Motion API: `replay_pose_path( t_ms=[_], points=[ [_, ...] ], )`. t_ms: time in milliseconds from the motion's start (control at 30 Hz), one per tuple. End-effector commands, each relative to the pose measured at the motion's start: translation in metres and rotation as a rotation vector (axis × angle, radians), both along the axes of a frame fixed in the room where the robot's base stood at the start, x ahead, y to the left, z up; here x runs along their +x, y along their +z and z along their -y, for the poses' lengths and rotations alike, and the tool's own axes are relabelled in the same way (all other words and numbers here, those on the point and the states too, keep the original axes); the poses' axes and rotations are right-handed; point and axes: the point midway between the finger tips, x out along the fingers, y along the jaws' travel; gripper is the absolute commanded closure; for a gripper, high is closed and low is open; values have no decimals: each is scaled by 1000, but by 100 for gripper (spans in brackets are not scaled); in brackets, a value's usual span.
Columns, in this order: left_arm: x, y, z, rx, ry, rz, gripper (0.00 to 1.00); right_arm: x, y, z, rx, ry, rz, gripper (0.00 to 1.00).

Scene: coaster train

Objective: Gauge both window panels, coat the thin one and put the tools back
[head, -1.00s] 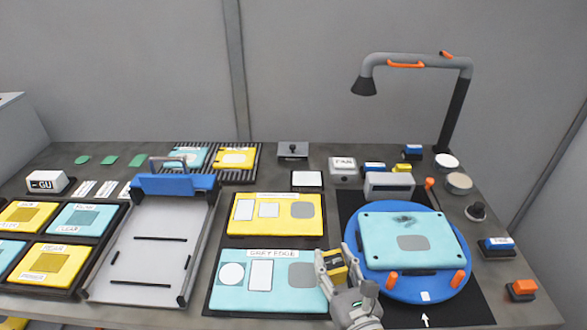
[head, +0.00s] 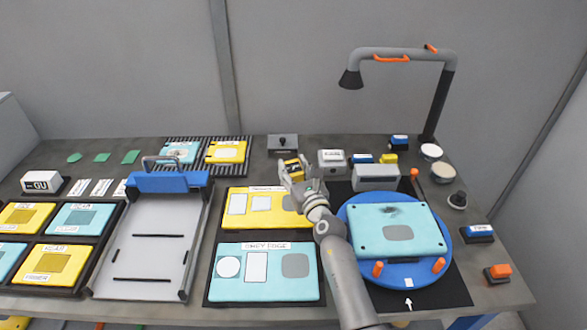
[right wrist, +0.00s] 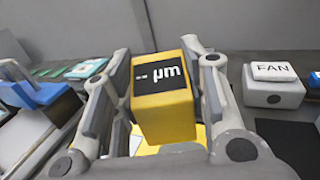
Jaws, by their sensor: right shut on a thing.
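My right gripper (head: 292,172) is shut on a small yellow gauge (right wrist: 166,115), whose black display reads "-- µm" in the right wrist view. The gauge (head: 291,163) is held above the far edge of the yellow board (head: 246,210). A cyan panel (head: 365,232) with a grey patch and a dark smudge lies on the blue turntable (head: 350,270). A cyan board (head: 240,285) with white and grey shapes lies nearer. A cyan panel (head: 182,152) and a yellow panel (head: 227,152) lie on the ribbed rack at the back. My left gripper is not in view.
A lamp arm (head: 450,100) rises at the back right. A white FAN box (head: 331,158), also in the right wrist view (right wrist: 274,85), and a grey box (head: 376,178) stand right of my gripper. A tray with a blue clamp bar (head: 168,183) lies left.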

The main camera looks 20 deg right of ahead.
Motion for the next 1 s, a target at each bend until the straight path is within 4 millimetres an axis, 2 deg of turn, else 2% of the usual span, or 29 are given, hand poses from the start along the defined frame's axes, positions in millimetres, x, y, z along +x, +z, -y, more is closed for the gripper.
replay_pose_path(
  t_ms=[700,1000],
  points=[
    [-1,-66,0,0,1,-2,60,-1,-60,0,0,-2,3,94],
    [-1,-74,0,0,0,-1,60,-1,-73,0,0,-1,2,94]
  ],
)
